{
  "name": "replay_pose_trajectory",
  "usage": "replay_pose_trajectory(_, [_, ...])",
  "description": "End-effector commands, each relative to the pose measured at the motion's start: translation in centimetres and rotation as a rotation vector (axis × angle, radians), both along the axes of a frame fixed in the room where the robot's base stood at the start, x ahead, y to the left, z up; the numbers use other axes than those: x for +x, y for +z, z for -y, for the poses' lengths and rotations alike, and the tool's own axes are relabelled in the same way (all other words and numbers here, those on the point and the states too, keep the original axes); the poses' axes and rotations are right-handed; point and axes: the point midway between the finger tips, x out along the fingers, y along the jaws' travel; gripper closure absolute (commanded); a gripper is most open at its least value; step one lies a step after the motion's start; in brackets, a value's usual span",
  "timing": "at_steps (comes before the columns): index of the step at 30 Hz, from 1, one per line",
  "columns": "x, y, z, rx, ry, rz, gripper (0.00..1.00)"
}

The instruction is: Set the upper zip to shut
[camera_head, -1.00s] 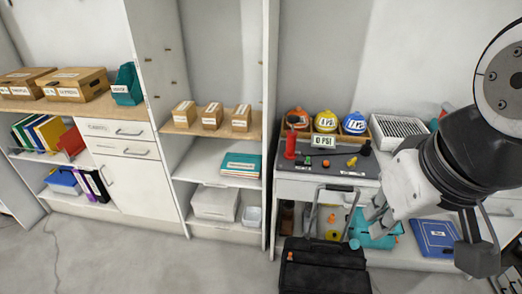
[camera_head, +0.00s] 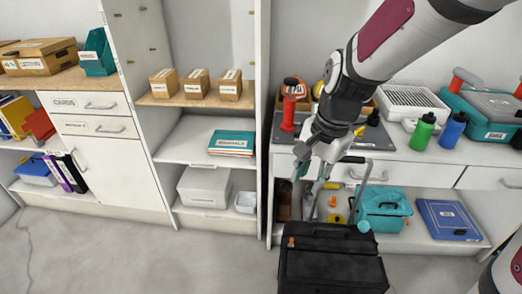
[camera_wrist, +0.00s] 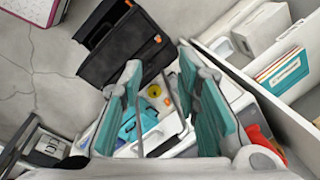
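A black suitcase (camera_head: 335,268) with a raised telescopic handle (camera_head: 368,185) stands on the floor in front of the shelving. A small orange tab (camera_head: 291,242) shows at the left of its upper part; I cannot tell whether it is the upper zip's pull. The wrist view shows the suitcase (camera_wrist: 118,55) at upper left, with an orange tab (camera_wrist: 157,38) on its edge. My gripper (camera_head: 313,172) is above and behind the suitcase, close to the handle. In the wrist view my gripper (camera_wrist: 165,105) is open, its teal finger pads wide apart. The zip's state is too small to tell.
A white workbench (camera_head: 400,172) stands behind the suitcase, with a teal case (camera_head: 383,208) and a blue binder (camera_head: 448,220) on its lower shelf. A red-handled tool (camera_head: 289,105) stands on top near my arm. The floor left of the suitcase is clear.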

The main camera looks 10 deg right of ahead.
Motion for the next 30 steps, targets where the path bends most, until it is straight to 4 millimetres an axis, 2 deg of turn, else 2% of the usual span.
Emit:
replay_pose_trajectory(1, [1.6,-3.8,0.0,0.002,-0.068,-0.032,0.7])
replay_pose_trajectory(6, [5.4,-13.1,0.4,-0.008,-0.313,-0.103,0.7])
replay_pose_trajectory(9, [6.9,-18.2,0.7,-0.025,-0.441,-0.134,0.7])
replay_pose_trajectory(12, [7.9,-22.1,1.1,-0.042,-0.544,-0.152,0.7])
replay_pose_trajectory(15, [8.5,-24.5,1.3,-0.056,-0.609,-0.16,0.7])
replay_pose_trajectory(23, [8.8,-26.9,1.6,-0.063,-0.653,-0.164,0.7])
replay_pose_trajectory(30, [8.7,-31.2,1.6,-0.064,-0.652,-0.167,0.7])
